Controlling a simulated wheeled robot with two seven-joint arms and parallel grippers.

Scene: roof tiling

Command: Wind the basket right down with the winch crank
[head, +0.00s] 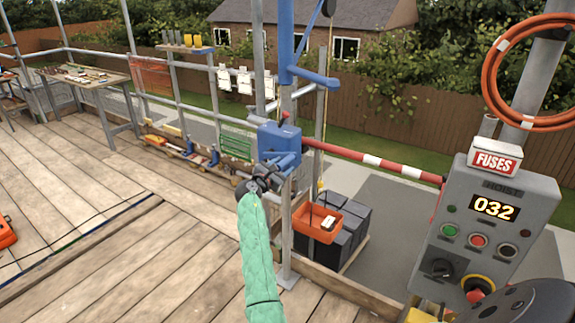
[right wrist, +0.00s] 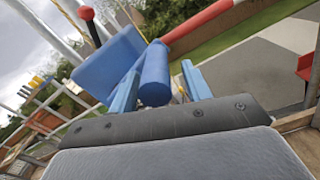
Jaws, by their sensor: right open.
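The blue winch (head: 279,138) is mounted on the grey post near the middle of the head view, with a red-tipped lever on top. Its crank grip, a blue cylinder (right wrist: 155,88), shows in the right wrist view. My right gripper (head: 283,161), on the green-sleeved arm, is at the winch. In the right wrist view its blue fingers (right wrist: 160,86) are open, one on either side of the grip; I cannot tell whether they touch it. The orange basket (head: 312,224) hangs beyond the deck edge with a pale item in it. My left gripper is not in view.
Dark stacked blocks (head: 350,246) stand on a pallet behind the basket. A red-and-white barrier bar (head: 372,159) runs right from the winch. The grey hoist panel (head: 487,232) reads 032. A workbench (head: 84,76) stands far left; the deck planks at left are mostly clear.

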